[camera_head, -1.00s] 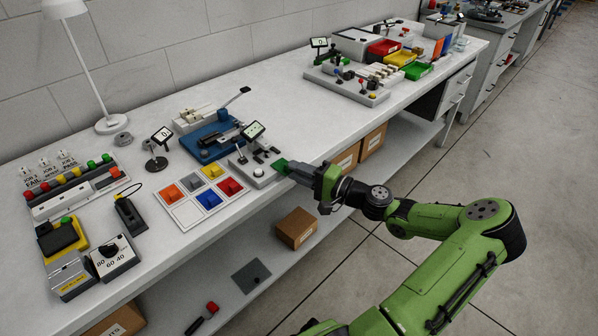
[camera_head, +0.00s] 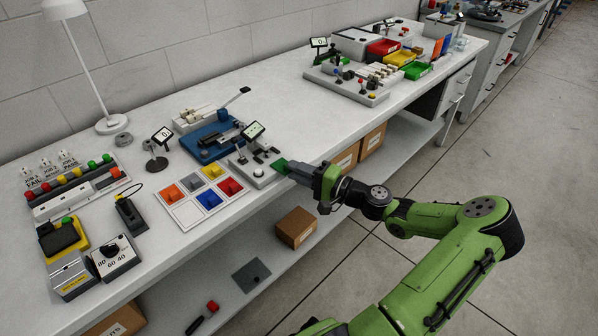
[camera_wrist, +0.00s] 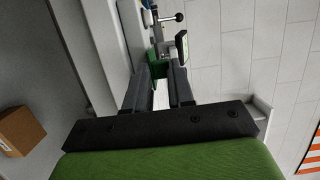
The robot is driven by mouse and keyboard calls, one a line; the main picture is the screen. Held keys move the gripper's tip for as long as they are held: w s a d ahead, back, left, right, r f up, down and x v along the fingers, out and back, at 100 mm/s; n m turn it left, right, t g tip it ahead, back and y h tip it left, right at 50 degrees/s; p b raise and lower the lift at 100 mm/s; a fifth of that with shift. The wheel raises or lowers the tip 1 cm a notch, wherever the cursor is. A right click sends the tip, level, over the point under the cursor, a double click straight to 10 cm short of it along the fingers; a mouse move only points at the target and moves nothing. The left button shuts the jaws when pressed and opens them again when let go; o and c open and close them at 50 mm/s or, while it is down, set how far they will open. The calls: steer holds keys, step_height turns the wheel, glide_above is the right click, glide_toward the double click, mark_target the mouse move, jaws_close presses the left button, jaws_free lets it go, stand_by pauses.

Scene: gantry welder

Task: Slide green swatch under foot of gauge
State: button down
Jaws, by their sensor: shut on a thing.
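The green swatch (camera_head: 281,166) is between the fingertips of my gripper (camera_head: 288,168), at the front edge of the bench. In the wrist view the green swatch (camera_wrist: 157,69) shows at the ends of my gripper's two dark fingers (camera_wrist: 160,75). The gauge (camera_head: 256,160) stands just to the left of the swatch, on a grey base with a small tilted display and a round light pad. Whether the swatch touches the gauge's base or foot cannot be told; the foot is too small to make out.
A white tray with coloured swatches (camera_head: 182,213) lies left of the gauge, with one empty-looking white cell. A blue fixture (camera_head: 208,140) stands behind it. The bench top (camera_head: 305,128) to the right of the gauge is clear. A cardboard box (camera_head: 297,228) sits on the shelf below.

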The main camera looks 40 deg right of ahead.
steer(key=shift+w, duration=0.15)
steer(key=shift+w, duration=0.8)
